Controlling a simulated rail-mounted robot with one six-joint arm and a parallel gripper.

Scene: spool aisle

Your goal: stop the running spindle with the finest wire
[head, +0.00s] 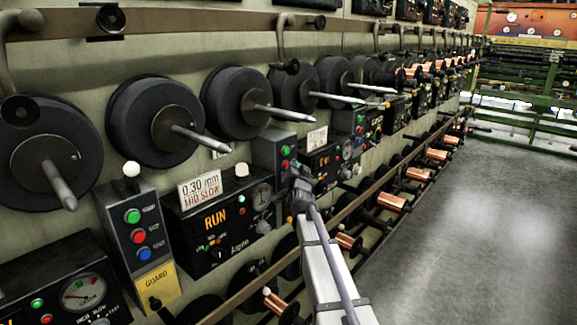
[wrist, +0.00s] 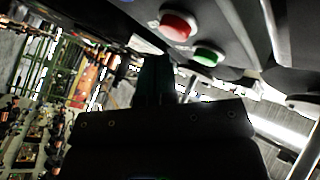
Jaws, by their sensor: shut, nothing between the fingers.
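A control unit (head: 215,232) shows an orange RUN display and carries a card (head: 200,189) reading 0.30 mm MID SLOW. Left of it stands a grey button box (head: 141,242) with green, red and blue buttons and a yellow GUARD plate. A second grey button box (head: 272,152) sits farther along, just left of my gripper (head: 296,172). The card (head: 317,138) beyond it is too small to read. In the wrist view my gripper (wrist: 155,70) is dark, shut and empty, just below a red button (wrist: 178,23) and a green button (wrist: 207,56). Contact cannot be told.
Black spools with pale spindles (head: 185,135) line the wall above the boxes. A long rail (head: 250,290) with copper spools (head: 395,203) runs below. The grey aisle floor (head: 480,230) on the right is clear. Green racks (head: 530,125) stand at the far end.

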